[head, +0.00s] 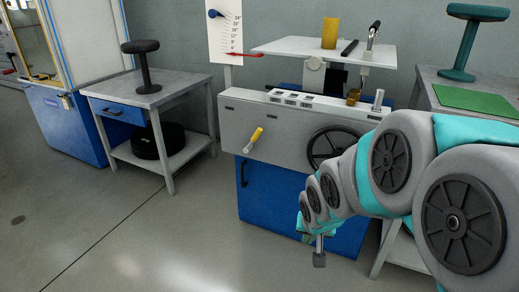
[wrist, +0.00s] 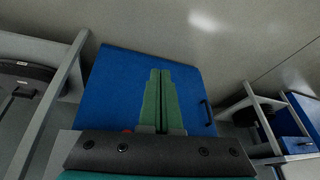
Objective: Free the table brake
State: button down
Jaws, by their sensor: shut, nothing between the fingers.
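The grey machine (head: 290,128) stands on a blue cabinet and carries a white table plate (head: 320,47). A black handwheel (head: 331,148) is on the right of that face, partly behind my arm. I cannot tell which part is the table brake. In the wrist view my gripper (wrist: 160,72) has its green fingers together and empty, in front of the blue cabinet (wrist: 118,85).
A grey side table (head: 150,92) with a black stool-like piece (head: 145,65) stands left. A bench with a green mat (head: 478,100) is at right. The floor at front left is clear.

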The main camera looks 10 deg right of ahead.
aim_at(253, 139)
jog(key=w+a+f+m+t+y+b, duration=0.1)
jog(key=w+m+t+y, duration=0.15)
jog(key=w, duration=0.45)
jog(key=w+f+m+t+y+b, duration=0.1)
jog(key=w+t+b, duration=0.15)
jog(key=w, duration=0.45)
jog(key=w+a+f+m+t+y+b, duration=0.1)
jog(key=w+m+t, duration=0.1)
jog(key=w+t, duration=0.35)
jog(key=w+d+r+m+t+y+b, duration=0.1)
jog(key=d+r+m+t+y+b, duration=0.1)
jog(key=r+m+t, duration=0.4)
jog(key=d+m+t, duration=0.1)
jog(key=m, duration=0.1)
jog(key=shift+w+d+m+y+b, duration=0.15)
jog(key=shift+w+m+y+b, duration=0.15)
jog(key=shift+w+m+y, duration=0.05)
